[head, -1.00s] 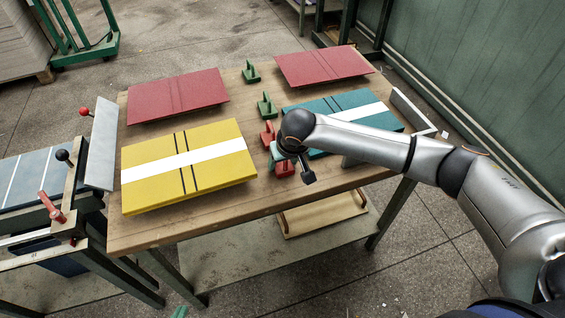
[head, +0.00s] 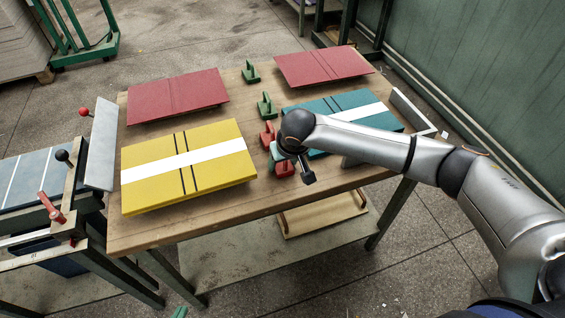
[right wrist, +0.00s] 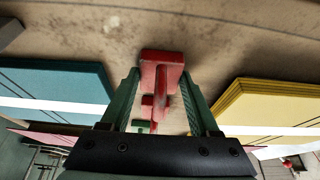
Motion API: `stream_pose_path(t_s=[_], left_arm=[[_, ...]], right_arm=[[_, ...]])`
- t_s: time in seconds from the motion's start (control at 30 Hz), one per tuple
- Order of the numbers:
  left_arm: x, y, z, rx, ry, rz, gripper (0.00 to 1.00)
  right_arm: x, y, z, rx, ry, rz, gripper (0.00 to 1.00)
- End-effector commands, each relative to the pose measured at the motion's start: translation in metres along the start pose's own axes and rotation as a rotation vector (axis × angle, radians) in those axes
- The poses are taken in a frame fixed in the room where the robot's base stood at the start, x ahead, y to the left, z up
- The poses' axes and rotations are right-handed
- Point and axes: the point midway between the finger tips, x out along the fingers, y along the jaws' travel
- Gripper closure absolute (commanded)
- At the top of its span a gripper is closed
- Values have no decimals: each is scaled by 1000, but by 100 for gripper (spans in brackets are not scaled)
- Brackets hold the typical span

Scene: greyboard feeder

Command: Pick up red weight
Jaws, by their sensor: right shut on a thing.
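My right gripper (head: 278,158) is low over the wooden table, between the yellow and teal board stacks. It is shut on a red weight (head: 285,169), a block with an upright handle; my wrist partly hides it in the head view. In the right wrist view the red weight (right wrist: 162,60) sits between the two green fingers (right wrist: 160,85). Whether it touches the table is hard to tell. A second red weight (head: 267,133) stands just behind the gripper. Of my left gripper (head: 180,312), only a small green tip shows at the bottom edge; its opening cannot be judged.
Two green weights (head: 265,104) (head: 250,72) stand farther back in the same row. The yellow stack (head: 215,150) is left, the teal stack (head: 325,105) right. Two red board stacks (head: 178,97) (head: 322,66) lie behind. Bare table (head: 180,232) shows at the front edge.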

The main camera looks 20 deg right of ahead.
Motion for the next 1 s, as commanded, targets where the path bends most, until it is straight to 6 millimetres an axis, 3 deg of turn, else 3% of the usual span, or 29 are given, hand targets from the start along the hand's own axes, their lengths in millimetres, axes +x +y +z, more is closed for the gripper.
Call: stream_pose_path(t_s=[0.37, 0.57, 0.77, 1.0], left_arm=[[-1, 0, -1, 0, 0, 0, 100], [-3, 0, -4, 0, 0, 0, 100], [-7, 1, -8, 0, 0, 0, 100], [-7, 1, -8, 0, 0, 0, 100]], right_arm=[[-16, 0, -8, 1, 6, -3, 100], [-50, 8, -10, 1, 6, -2, 100], [-104, 27, 3, 0, 8, -1, 100], [-138, 54, 35, 1, 5, 2, 100]])
